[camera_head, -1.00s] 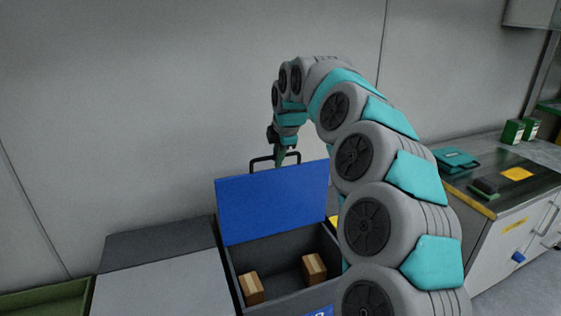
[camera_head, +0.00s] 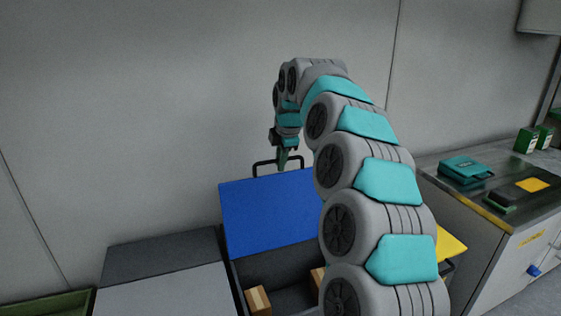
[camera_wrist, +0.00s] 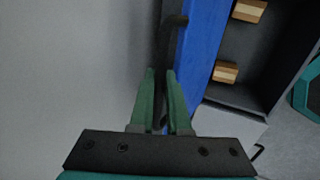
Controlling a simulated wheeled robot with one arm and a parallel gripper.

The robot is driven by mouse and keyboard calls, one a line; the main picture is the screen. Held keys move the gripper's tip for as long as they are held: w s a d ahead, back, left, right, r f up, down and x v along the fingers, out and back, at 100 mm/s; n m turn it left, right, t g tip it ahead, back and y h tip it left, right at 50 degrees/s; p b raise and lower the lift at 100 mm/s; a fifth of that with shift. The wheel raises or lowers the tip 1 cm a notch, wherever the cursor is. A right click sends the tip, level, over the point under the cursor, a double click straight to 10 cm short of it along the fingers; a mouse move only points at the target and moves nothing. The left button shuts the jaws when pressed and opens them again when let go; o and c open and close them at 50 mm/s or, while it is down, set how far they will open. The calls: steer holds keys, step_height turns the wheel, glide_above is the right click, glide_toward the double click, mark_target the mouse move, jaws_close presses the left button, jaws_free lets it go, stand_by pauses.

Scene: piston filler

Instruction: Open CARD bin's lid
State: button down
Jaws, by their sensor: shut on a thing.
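The bin's blue lid (camera_head: 265,212) stands raised, tilted up at the back of the dark bin (camera_head: 285,267) in the head view. Its black handle (camera_head: 263,164) is on the lid's top edge. My gripper (camera_head: 283,162) is at this handle. In the wrist view the green fingers of my gripper (camera_wrist: 162,78) are shut on the handle (camera_wrist: 167,38), with the blue lid (camera_wrist: 201,45) just to the right. The bin's front label is out of sight behind my arm or below the frame.
Small cardboard boxes (camera_head: 258,300) lie inside the open bin. A grey-lidded bin (camera_head: 165,285) stands left, and a green bin (camera_head: 45,305) beyond it. A yellow lid (camera_head: 450,247) shows right of my arm. A steel counter (camera_head: 440,185) with a teal case (camera_head: 465,170) stands right; a wall is behind.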

steer(key=shift+f, duration=0.1)
steer(key=c, duration=0.9)
jaws_free()
steer(key=shift+d, duration=0.1)
steer(key=a+v, duration=0.1)
steer(key=v, duration=0.7)
steer(key=shift+d, duration=0.45)
steer(key=s+d+f+m+g, duration=0.2)
steer(key=s+f+m, duration=0.5)
steer(key=s, duration=0.9)
steer(key=s+d+f+m+g+h, duration=0.1)
steer(key=s+d+f+m, duration=0.4)
steer(key=s, duration=1.2)
steer(key=s+d+f+m+g, duration=0.3)
steer(key=s+f+m, duration=0.6)
steer(key=s, duration=0.7)
steer(key=shift+s+d+f+m, duration=0.2)
steer(key=shift+d+m, duration=0.1)
steer(key=shift+d, duration=0.15)
